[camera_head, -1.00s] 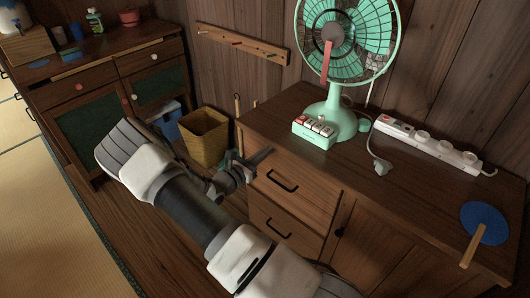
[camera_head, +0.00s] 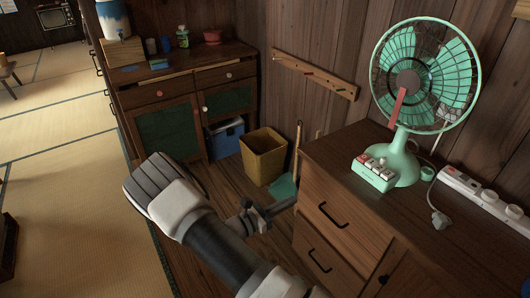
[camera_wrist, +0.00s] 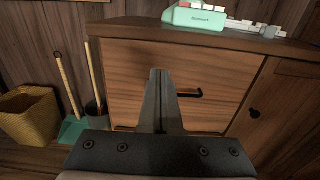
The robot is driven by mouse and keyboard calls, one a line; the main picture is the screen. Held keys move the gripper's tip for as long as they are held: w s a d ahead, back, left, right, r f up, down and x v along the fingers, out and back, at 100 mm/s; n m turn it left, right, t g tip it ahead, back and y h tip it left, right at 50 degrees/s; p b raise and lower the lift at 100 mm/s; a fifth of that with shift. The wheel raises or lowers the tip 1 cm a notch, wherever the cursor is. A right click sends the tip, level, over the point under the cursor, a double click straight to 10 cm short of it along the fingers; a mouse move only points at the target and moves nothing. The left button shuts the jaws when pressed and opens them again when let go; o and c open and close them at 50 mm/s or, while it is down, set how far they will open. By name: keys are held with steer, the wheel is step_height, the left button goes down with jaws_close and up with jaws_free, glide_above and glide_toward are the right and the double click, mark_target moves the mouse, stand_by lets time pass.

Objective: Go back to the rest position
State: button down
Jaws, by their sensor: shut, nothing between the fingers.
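My arm reaches in from the bottom of the head view, and my gripper (camera_head: 286,205) is close to the left side of the drawer cabinet (camera_head: 345,205). In the wrist view my gripper (camera_wrist: 160,73) is shut and empty, its fingers together in front of a wooden drawer front with a black handle (camera_wrist: 189,93). A gap to the drawer front cannot be judged exactly.
The cabinet bears a green fan (camera_head: 400,150) and a white power strip (camera_head: 485,200). A yellow bin (camera_head: 264,158), a broom (camera_wrist: 67,85) and a green dustpan (camera_head: 283,187) stand beside it. A sideboard (camera_head: 165,90) is behind.

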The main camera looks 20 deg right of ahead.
steer(key=s+r+m+g+y, duration=0.75)
steer(key=s+r+m, duration=0.25)
steer(key=r+m, duration=0.4)
steer(key=s+a+r+m+t+y, duration=0.4)
steer(key=s+r+y, duration=0.1)
steer(key=s+r, duration=0.25)
steer(key=s+a+r+m+t+y, duration=0.4)
steer(key=s+a+r+y, duration=0.15)
steer(key=r, duration=0.35)
step_height(320, 180, up, 18)
steer(key=d+p, duration=0.1)
steer(key=p, duration=1.7)
steer(key=shift+s+h+p, duration=0.15)
steer(key=shift+h+p, duration=0.25)
steer(key=shift+r+g, duration=0.1)
steer(key=shift+g, duration=0.15)
